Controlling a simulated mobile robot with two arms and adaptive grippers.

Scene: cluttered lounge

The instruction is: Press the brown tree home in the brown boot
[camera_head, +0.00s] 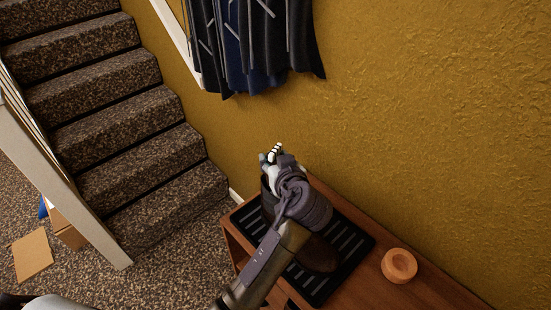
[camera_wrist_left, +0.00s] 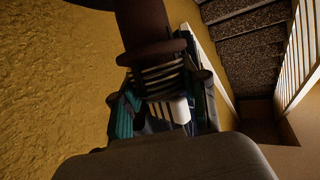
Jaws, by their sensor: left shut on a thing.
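The brown boot (camera_head: 318,256) stands on a black ribbed tray (camera_head: 356,238). Its toe shows to the lower right, while my left gripper and wrist cover much of its shaft. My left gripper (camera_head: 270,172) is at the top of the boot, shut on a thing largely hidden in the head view. In the left wrist view, a brown flanged piece, apparently the brown tree (camera_wrist_left: 142,22), stands at the fingers (camera_wrist_left: 165,95). I cannot tell how deep the tree sits in the boot. My right gripper is not in view.
The tray lies on a wooden cabinet (camera_head: 430,288) against the yellow wall (camera_head: 440,120). Dark coats (camera_head: 255,45) hang above. Carpeted stairs (camera_head: 120,130) and a cardboard piece (camera_head: 32,254) are at left.

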